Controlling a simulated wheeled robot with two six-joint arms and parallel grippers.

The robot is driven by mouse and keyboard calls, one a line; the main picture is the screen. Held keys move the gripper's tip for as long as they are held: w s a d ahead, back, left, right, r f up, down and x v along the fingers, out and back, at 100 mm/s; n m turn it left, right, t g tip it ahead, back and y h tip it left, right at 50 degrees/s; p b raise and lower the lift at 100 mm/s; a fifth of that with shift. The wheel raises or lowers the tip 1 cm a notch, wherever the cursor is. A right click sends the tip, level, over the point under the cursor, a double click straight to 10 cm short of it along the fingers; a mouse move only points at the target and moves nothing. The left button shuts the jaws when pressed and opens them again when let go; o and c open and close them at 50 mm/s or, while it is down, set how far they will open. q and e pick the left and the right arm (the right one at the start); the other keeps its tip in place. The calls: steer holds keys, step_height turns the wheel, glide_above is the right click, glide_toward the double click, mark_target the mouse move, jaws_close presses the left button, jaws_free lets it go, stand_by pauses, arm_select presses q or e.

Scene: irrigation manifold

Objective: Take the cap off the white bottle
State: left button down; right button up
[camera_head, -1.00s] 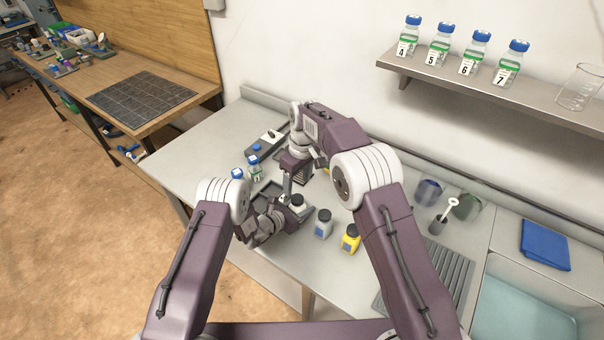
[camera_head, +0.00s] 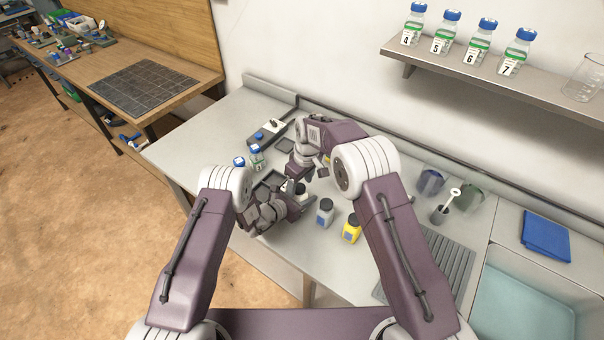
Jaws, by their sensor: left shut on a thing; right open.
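The white bottle (camera_head: 302,196) stands on the grey bench, small and mostly hidden between my two grippers. Its dark cap is at its top, partly covered by my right gripper. My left gripper (camera_head: 293,206) is shut on the white bottle from the near left side. My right gripper (camera_head: 305,180) is open just above and behind the bottle, pointing down. Whether its fingers touch the cap cannot be told.
A grey-white bottle (camera_head: 325,213) and a yellow bottle (camera_head: 351,230), both dark-capped, stand close on the right. Blue-capped vials (camera_head: 256,158) stand to the left, with a dark device (camera_head: 268,132) behind. A ribbed drainer (camera_head: 442,262) and sink lie right.

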steer(key=shift+f, duration=0.4)
jaws_close()
steer(key=shift+r, duration=0.2)
stand_by(0.4)
steer(key=shift+r, duration=1)
